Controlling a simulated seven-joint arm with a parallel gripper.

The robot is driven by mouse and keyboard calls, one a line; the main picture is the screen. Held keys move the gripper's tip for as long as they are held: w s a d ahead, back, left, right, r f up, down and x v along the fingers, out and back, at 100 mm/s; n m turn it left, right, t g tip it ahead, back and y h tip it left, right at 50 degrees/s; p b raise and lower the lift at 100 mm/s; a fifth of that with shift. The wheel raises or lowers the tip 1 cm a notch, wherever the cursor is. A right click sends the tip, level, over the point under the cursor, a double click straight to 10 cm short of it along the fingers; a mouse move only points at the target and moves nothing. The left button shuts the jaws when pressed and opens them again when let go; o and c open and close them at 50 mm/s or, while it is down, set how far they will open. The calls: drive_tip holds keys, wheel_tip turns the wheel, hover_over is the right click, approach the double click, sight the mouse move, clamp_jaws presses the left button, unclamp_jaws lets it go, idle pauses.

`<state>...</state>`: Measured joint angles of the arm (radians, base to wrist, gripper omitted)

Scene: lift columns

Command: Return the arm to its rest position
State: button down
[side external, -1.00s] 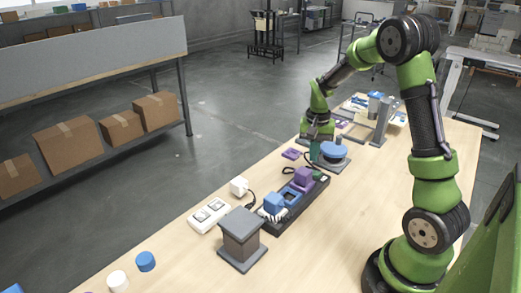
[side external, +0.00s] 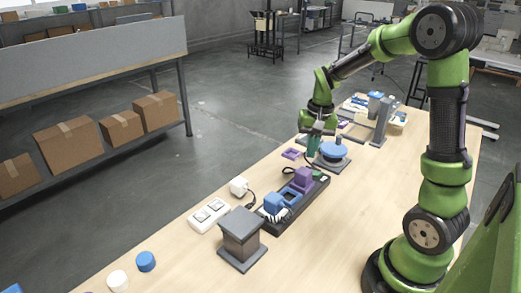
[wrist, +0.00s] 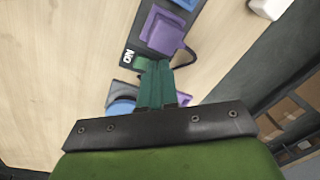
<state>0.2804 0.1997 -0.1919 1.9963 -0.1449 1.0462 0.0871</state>
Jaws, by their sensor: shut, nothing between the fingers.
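My green arm reaches over the wooden table (side external: 185,262) from the right. My gripper (side external: 311,156) points down above the table, beside the round blue-topped stand (side external: 334,149). In the wrist view its two teal fingers (wrist: 157,82) are together with nothing between them. The fingers partly cover the end of the black board in that view. I cannot tell the exact height of the fingertips above the table.
A black board (side external: 265,231) holds a purple block (side external: 302,176) and a blue block (side external: 274,203). Nearby are a grey pedestal (side external: 240,235), a white switch box (side external: 209,214), a white plug (side external: 239,186), and a grey upright fixture (side external: 381,122).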

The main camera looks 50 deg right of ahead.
drive_tip(key=s+a+r+n+t, duration=0.2)
drive_tip(key=s+a+r, duration=0.1)
drive_tip(key=a, duration=0.3)
drive_tip(key=s+a+r+n+t+y, duration=0.1)
drive_tip(key=s+a+r+n+t, duration=0.1)
drive_tip(key=a+r, duration=0.3)
drive_tip(key=s+a+r+n+t, duration=0.2)
drive_tip(key=s+a+r, duration=0.1)
drive_tip(key=s+a, duration=0.2)
drive_tip(key=shift+a+r+n+y, duration=0.3)
drive_tip(key=shift+a+r, duration=0.1)
drive_tip(key=shift+a, duration=0.7)
